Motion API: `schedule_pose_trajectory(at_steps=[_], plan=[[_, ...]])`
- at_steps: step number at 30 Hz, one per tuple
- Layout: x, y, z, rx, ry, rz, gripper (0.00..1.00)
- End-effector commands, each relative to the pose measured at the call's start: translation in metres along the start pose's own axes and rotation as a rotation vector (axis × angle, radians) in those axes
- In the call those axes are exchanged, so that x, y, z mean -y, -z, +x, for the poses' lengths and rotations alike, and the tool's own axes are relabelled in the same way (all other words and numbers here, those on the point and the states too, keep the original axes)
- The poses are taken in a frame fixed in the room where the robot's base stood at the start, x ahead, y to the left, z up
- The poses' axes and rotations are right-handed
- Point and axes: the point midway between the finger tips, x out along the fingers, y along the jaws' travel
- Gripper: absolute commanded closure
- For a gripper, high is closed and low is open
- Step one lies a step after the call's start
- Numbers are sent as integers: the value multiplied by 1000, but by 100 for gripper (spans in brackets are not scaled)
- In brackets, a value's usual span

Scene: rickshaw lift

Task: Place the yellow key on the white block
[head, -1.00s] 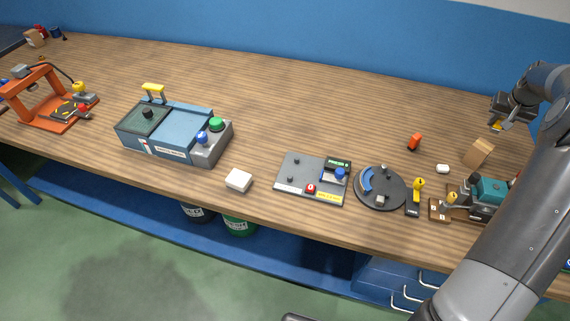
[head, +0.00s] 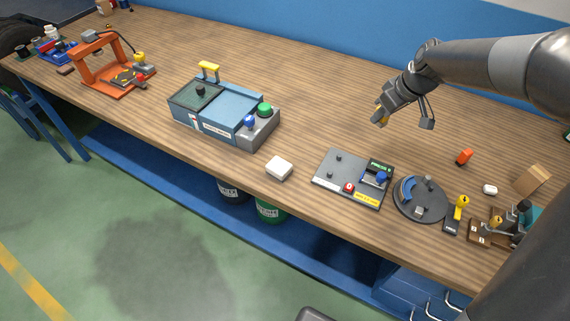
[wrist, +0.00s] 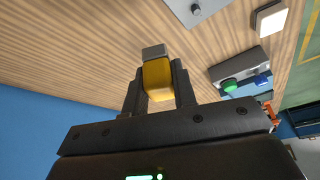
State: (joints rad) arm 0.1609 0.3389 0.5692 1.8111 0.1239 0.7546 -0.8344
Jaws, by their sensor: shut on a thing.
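The white block (head: 279,168) lies on the bench near its front edge, between the blue machine and the grey panel; its top looks bare. It also shows at the upper right of the wrist view (wrist: 270,18). My gripper (head: 383,112) is in the air over the bench, behind and to the right of the white block. It is shut on the yellow key (wrist: 157,79), which sits between the two fingers with a grey end pointing out past them. In the head view the yellow key (head: 378,118) is small and partly hidden by the fingers.
A blue machine (head: 220,110) with a green button and yellow handle stands left of the block. A grey panel (head: 352,180) and a round dark dial (head: 420,200) lie to its right. An orange frame (head: 105,62) stands far left. The wood behind the block is clear.

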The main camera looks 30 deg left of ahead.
Motion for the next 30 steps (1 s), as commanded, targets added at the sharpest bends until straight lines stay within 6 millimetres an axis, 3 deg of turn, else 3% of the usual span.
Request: schedule_pose_trajectory(at_steps=[1,3,9,17,30], plan=[[27,8,2,1,26,-64,97],[61,16,6,1,62,-150,97],[135,25,12,1,141,-339,97],[173,29,20,0,179,-429,97],[224,64,84,0,180,-429,97]])
